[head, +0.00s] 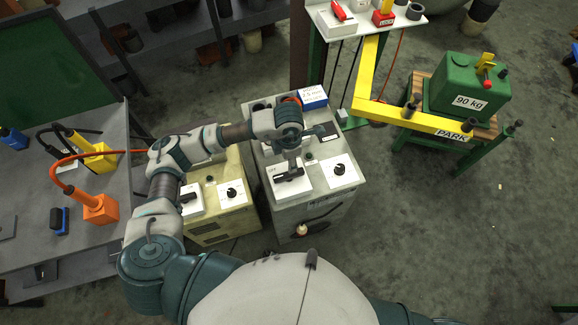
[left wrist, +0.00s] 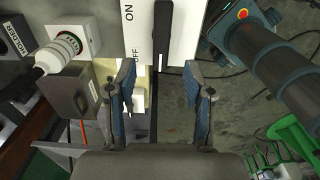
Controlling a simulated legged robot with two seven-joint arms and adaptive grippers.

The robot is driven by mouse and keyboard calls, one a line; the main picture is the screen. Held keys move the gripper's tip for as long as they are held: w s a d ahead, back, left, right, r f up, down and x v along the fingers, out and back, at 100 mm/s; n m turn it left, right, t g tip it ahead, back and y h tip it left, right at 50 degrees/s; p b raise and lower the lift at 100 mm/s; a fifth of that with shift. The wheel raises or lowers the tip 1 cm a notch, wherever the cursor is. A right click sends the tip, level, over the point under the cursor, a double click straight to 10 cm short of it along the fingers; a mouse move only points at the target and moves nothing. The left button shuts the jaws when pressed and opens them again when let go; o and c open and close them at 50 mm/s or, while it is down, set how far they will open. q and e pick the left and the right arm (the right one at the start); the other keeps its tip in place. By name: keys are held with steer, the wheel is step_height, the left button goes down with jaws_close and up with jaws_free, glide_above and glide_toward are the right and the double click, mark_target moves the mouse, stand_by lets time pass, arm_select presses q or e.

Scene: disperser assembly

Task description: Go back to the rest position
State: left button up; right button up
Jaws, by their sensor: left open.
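My left gripper (head: 292,166) is above the grey cabinet (head: 318,205), over a white switch panel (head: 304,190) with a black handle and an OFF label. In the left wrist view my left gripper (left wrist: 160,70) has its two fingers spread, with nothing between them. Beyond the fingertips is a white panel (left wrist: 142,20) marked ON and OFF, with a black handle (left wrist: 161,45). I cannot tell whether the fingers touch the handle. My right gripper is not in view.
A beige cabinet (head: 222,225) with a dial stands left of the grey one. A workbench (head: 30,260) holds orange and yellow tools at the left. A yellow hoist arm (head: 370,75) and a green 90 kg weight (head: 468,85) stand at the right. The floor (head: 450,240) at lower right is clear.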

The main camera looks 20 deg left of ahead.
arm_select(q)
step_height(320, 180, up, 3)
steer(key=shift+f, duration=0.15)
stand_by(0.4)
